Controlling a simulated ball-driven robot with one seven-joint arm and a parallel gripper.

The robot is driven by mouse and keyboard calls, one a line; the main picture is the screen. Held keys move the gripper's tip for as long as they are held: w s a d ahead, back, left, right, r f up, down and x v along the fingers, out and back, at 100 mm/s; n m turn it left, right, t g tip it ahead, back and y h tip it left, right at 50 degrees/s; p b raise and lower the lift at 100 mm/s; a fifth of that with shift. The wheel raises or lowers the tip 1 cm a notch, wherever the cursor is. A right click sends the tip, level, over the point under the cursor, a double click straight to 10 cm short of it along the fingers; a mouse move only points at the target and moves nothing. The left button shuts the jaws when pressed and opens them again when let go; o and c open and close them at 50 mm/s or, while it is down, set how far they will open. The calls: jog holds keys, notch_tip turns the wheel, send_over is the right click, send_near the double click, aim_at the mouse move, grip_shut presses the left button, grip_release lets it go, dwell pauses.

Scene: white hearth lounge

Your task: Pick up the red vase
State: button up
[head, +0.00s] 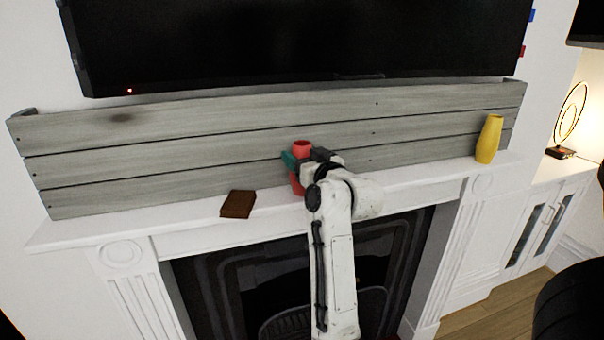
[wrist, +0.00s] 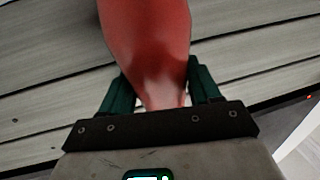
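In the wrist view the vase (wrist: 150,40) runs down from the top edge and passes between the green fingers. My gripper (head: 303,160) is around the vase, with a finger on either side and the vase's rim showing above. In the wrist view the fingers of my gripper (wrist: 160,85) lie close against both sides of the vase, with no clear gap. The vase's lower part is partly hidden by my arm in the head view.
The white mantel (head: 100,228) carries a brown block (head: 238,204) to the left and a yellow vase (head: 489,139) at the far right. Grey wooden planks (head: 200,135) rise behind it, below a black screen (head: 300,40). A dark fireplace (head: 255,285) lies below.

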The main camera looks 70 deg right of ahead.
jog(key=c, duration=0.6)
jog(key=shift+c, duration=0.5)
jog(key=shift+r, duration=0.2)
